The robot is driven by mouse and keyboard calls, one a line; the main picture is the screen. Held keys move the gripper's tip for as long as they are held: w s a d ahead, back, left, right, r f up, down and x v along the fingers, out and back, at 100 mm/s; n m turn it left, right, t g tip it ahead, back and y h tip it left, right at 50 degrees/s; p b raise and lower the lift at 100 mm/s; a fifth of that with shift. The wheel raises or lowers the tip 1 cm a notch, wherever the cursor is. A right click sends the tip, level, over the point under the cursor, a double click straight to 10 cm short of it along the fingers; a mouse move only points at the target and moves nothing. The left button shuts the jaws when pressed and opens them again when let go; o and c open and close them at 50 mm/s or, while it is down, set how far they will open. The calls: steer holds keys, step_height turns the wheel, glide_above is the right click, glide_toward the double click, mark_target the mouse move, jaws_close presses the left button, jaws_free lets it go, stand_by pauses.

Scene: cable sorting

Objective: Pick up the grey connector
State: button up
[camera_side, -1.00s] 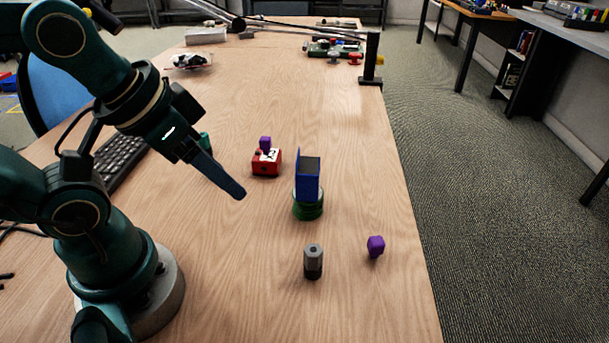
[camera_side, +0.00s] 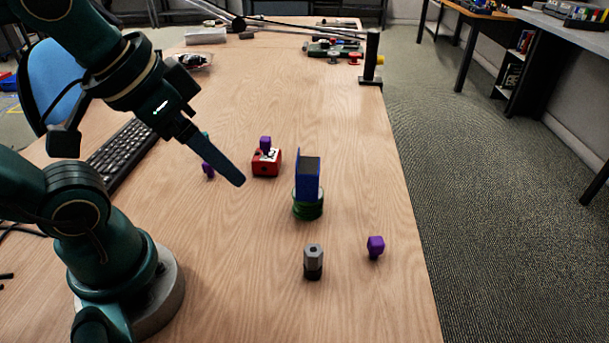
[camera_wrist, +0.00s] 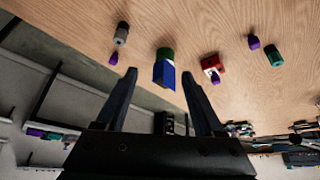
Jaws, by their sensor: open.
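The grey connector (camera_side: 313,259) stands upright on the wooden table at the front, with a grey upper part and a dark lower part. In the wrist view it shows small at the upper left (camera_wrist: 121,34). My gripper (camera_side: 241,182) is above the table, to the left of the connector and farther back, apart from it. In the wrist view my gripper (camera_wrist: 159,73) has its two fingers spread with nothing held between them.
A purple connector (camera_side: 376,246) lies right of the grey one. A blue block (camera_side: 306,182) sits on a green round piece (camera_side: 308,209) behind it. A red block (camera_side: 266,164) with a purple piece stands farther back. A keyboard (camera_side: 122,152) is left. Bare table lies between.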

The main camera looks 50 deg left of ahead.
steer(key=w+a+r+n+t+y, duration=0.1)
steer(key=w+a+r+t+y, duration=0.35)
steer(key=w+a+r, duration=0.45)
steer(key=w+d+m+t, duration=0.1)
steer(key=w+m+t, duration=0.1)
steer(key=w+t, duration=0.25)
steer(key=m+g+h, duration=0.8)
steer(key=m+h, duration=0.3)
steer(key=h, duration=0.5)
glide_above(313, 261)
steer(key=a, duration=0.3)
step_height(313, 261, down, 7)
steer(key=f, duration=1.7)
steer(key=shift+d+f, duration=0.15)
steer(key=shift+d, duration=0.05)
steer(key=shift+x, duration=2.6)
